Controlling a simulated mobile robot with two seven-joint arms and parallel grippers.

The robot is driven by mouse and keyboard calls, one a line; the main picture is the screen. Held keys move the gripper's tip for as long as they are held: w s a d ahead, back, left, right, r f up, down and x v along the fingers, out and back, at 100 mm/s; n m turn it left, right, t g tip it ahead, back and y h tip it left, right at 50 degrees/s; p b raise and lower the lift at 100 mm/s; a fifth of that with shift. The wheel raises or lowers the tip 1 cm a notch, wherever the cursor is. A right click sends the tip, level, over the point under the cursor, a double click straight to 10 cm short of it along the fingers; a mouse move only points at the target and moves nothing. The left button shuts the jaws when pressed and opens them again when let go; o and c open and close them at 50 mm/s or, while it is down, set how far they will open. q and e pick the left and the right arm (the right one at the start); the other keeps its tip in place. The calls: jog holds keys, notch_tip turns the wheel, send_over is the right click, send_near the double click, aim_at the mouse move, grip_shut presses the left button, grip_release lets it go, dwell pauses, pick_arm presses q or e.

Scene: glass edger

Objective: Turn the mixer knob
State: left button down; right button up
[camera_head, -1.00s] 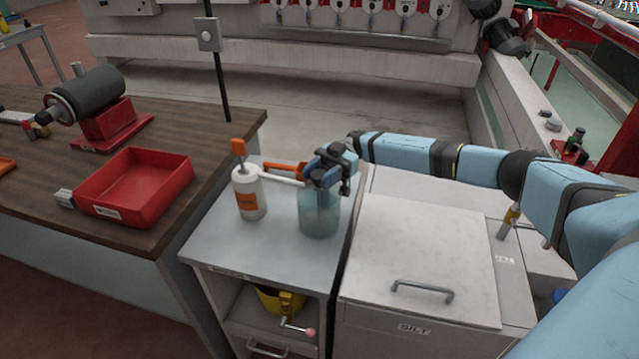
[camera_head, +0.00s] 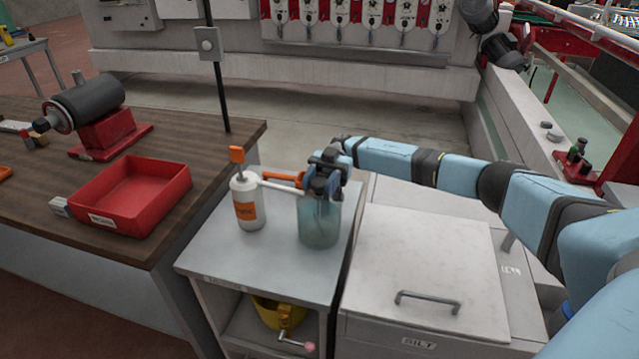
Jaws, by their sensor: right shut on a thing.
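A translucent teal jar (camera_head: 319,225) stands upright on a small grey cabinet top. My right gripper (camera_head: 325,180) is at the top of the jar, shut on the dark mixer knob there. The fingers and wrist cover most of the knob, so its exact shape and angle are hidden. An orange bar (camera_head: 285,178) shows at the left of the gripper, close to the jar's top. My left gripper is not in view.
A white bottle (camera_head: 246,208) with an orange label stands just left of the jar, its white spout pointing toward it. A red tray (camera_head: 135,225) lies on the wooden bench. A lidded silt box (camera_head: 425,255) adjoins the cabinet on the right. The cabinet top's front is clear.

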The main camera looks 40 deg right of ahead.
aim_at(322, 179)
jog(key=o, duration=0.9)
jog(key=shift+s+a, duration=0.1)
jog(key=shift+a, duration=0.05)
jog(key=shift+d+f, duration=0.1)
jog(key=shift+d, duration=0.15)
jog(key=b+v, duration=0.5)
jog(key=shift+f, duration=0.35)
jog(key=b, duration=0.3)
jog(key=shift+w+d, duration=0.1)
jog(key=shift+w, duration=0.25)
jog(key=b, duration=0.4)
jog(key=shift+w+d+b, duration=0.25)
jog(key=shift+d+b, duration=0.05)
jog(key=shift+b, duration=0.05)
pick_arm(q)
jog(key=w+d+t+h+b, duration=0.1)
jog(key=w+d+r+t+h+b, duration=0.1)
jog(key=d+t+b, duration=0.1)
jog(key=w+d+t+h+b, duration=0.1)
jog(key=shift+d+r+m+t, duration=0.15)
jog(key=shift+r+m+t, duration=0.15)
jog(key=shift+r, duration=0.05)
pick_arm(e)
jog(key=shift+d+r, duration=0.45)
